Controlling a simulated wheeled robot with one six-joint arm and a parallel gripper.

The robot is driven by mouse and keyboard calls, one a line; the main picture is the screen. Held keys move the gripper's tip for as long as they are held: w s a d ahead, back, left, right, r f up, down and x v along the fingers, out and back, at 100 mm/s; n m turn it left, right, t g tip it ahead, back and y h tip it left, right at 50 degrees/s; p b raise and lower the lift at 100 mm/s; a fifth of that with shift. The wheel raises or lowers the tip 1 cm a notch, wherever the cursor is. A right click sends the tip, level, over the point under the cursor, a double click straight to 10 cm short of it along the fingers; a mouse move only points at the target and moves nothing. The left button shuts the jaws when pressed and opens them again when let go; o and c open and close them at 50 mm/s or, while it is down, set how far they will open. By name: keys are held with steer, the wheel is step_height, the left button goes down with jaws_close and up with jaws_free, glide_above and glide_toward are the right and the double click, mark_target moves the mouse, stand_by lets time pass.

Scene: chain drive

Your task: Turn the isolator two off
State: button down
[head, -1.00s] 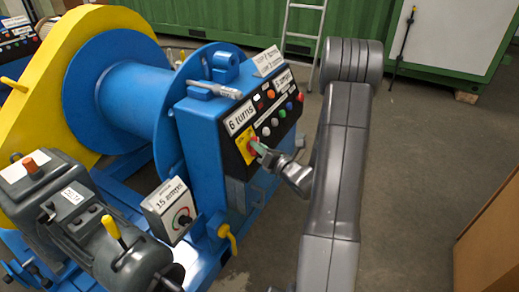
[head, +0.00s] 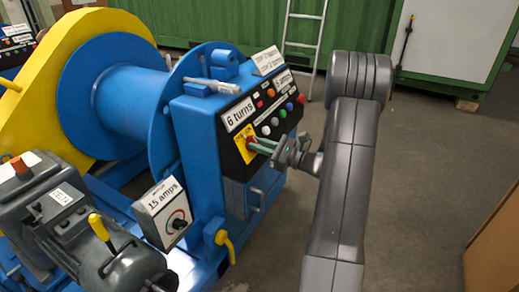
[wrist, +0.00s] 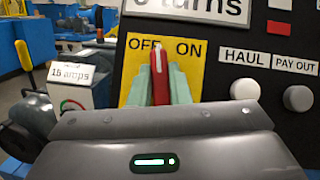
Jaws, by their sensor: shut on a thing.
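The isolator switch is a red handle (wrist: 158,75) on a yellow plate (wrist: 198,74) marked OFF on the left and ON on the right. The handle stands nearly upright, its tip between the two words. My gripper (head: 254,144) reaches the plate from the right in the head view. In the wrist view its green fingers lie on both sides of the red handle and are shut on it. The handle's base is hidden behind the gripper. No label numbering this isolator can be read.
The blue winch's black control panel (head: 262,120) has several buttons. HAUL (wrist: 243,89) and PAY OUT (wrist: 298,98) knobs are right of the plate. A "15 amps" box (head: 161,210) stands at lower left. Open floor (head: 420,150) lies to the right.

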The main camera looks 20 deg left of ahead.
steer(key=n+g+h, duration=0.1)
steer(key=n+g, duration=0.1)
steer(key=n, duration=0.2)
steer(key=n+g+h, duration=0.1)
steer(key=n+g, duration=0.2)
steer(key=n, duration=0.2)
steer(key=shift+w+h, duration=0.1)
steer(key=shift+h, duration=0.2)
steer(key=shift+n+g, duration=0.3)
steer(key=c, duration=1.4)
jaws_free()
steer(key=shift+o, duration=0.2)
steer(key=p+v, duration=0.2)
steer(key=v, duration=1.1)
steer(key=shift+d+r, duration=0.15)
steer(key=shift+d, duration=0.25)
steer(key=shift+w, duration=0.1)
